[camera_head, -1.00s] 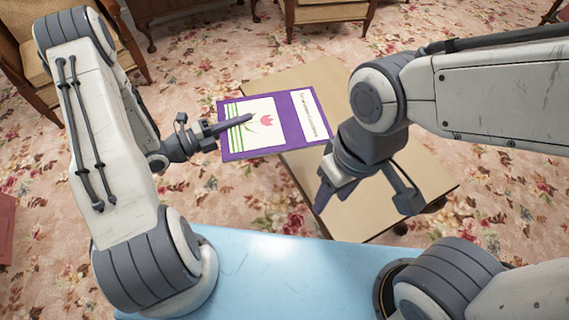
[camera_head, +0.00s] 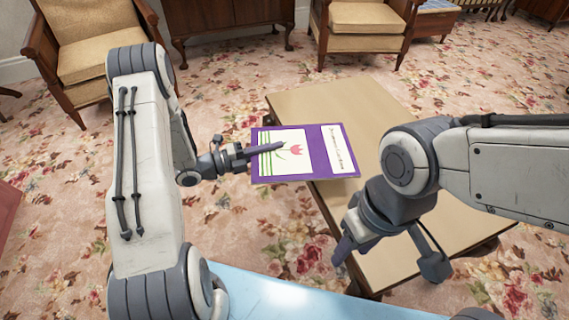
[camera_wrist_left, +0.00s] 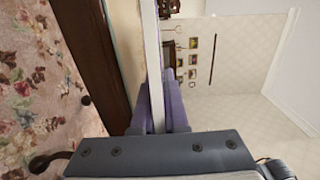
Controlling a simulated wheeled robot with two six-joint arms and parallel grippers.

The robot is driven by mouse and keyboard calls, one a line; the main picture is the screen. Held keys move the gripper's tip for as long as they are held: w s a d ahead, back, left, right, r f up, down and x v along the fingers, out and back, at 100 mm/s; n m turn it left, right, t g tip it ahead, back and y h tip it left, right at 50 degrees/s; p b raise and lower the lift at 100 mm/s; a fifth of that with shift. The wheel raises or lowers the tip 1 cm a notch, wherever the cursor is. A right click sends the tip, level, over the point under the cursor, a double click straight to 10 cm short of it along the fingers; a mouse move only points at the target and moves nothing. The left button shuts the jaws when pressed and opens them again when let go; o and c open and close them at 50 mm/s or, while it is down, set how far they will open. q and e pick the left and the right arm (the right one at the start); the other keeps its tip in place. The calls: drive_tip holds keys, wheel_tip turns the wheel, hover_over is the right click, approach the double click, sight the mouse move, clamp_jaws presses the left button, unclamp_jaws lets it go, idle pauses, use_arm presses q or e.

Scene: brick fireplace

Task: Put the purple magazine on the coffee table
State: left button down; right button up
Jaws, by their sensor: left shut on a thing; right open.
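The purple magazine (camera_head: 315,168), with a tulip picture on its cover, is held flat by its left side in my left gripper (camera_head: 268,148). Its right part overlaps the left edge of the tan coffee table (camera_head: 345,107) in the head view; I cannot tell whether it touches the top. In the left wrist view, the magazine (camera_wrist_left: 153,60) shows edge-on between the fingers (camera_wrist_left: 160,108). My right gripper (camera_head: 343,250) is open and empty, in front of the table's near left side.
Wooden armchairs with tan cushions (camera_head: 97,55) (camera_head: 365,45) and a dark wooden cabinet (camera_head: 230,15) stand at the back. The table top looks bare apart from the magazine over its edge. Flowered carpet surrounds it.

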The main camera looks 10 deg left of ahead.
use_arm(q)
drive_tip(key=shift+w+d+f+b, duration=0.35)
drive_tip(key=shift+w+d+f, duration=0.6)
drive_tip(key=shift+w+d, duration=0.15)
drive_tip(key=shift+w+f+b, duration=0.1)
drive_tip(key=shift+f+b, duration=0.85)
drive_tip(key=shift+f, duration=1)
drive_tip(key=shift+f, duration=0.1)
drive_tip(key=c, duration=1.4)
unclamp_jaws()
drive_tip(key=shift+f, duration=0.15)
drive_tip(key=o, duration=0.5)
drive_tip(key=shift+c, duration=0.2)
